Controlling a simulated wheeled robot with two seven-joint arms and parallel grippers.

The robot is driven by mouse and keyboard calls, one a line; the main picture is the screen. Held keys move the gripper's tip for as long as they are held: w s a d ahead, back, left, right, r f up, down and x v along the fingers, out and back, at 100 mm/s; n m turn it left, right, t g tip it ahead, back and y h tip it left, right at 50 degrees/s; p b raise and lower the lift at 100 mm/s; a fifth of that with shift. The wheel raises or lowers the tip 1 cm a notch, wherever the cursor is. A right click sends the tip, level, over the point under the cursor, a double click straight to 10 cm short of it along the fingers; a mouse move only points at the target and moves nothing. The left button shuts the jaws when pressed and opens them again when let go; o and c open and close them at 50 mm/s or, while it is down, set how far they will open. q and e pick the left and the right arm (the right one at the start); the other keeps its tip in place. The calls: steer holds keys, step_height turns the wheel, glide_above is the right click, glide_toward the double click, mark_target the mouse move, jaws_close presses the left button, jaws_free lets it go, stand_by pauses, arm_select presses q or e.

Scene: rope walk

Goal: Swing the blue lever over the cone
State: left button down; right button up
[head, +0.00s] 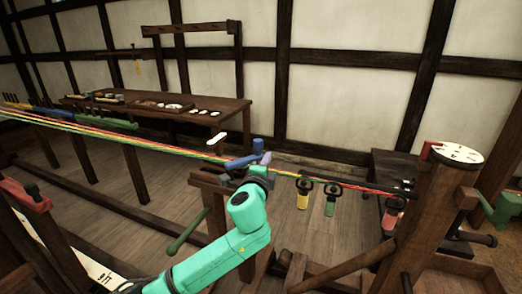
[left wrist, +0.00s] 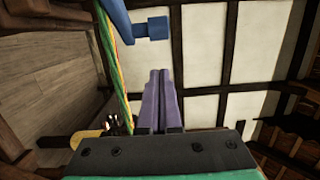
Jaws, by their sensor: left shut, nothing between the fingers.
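The blue lever (head: 243,161) sits on top of the wooden post in the middle of the head view, with an upright blue knob (head: 258,146) at its right end. The lever also shows at the top of the left wrist view (left wrist: 117,20), its knob pointing right. My left gripper (head: 266,158) has purple fingers, pressed together and empty, close beside the knob; I cannot tell whether they touch it. In the left wrist view the fingertips (left wrist: 160,72) point up, below the knob with a small gap in the picture. I cannot make out the cone for certain. My right gripper is not in view.
Red, yellow and green ropes (head: 120,134) run from the left to the wooden post. Colored tags (head: 303,195) hang on the line to its right. A thick post with a white dial (head: 457,152) stands right. A table (head: 228,112) stands behind.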

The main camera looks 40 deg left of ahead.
mark_target(258, 148)
arm_select(q)
steer(key=w+a, duration=0.1)
steer(key=a, duration=0.2)
steer(key=w+a, duration=0.1)
steer(key=shift+w+a+p, duration=0.3)
steer(key=shift+p, duration=0.05)
steer(key=shift+w+a+n, duration=0.1)
steer(key=shift+n, duration=0.2)
steer(key=shift+w+a+n+g+y+b, duration=0.4)
steer(key=shift+n+g+y, duration=0.3)
steer(key=shift+y, duration=0.5)
steer(key=a+n+g+y, duration=0.1)
steer(key=w+a+n+g+y+b, duration=0.1)
steer(key=n+g+y, duration=0.1)
steer(key=shift+w+a+f, duration=0.15)
steer(key=shift+w+a, duration=0.05)
steer(key=shift+w+a+n+g+y+b, duration=0.15)
steer(key=shift+a+n+g+y+b, duration=0.45)
steer(key=shift+g, duration=0.3)
steer(key=shift+a, duration=0.6)
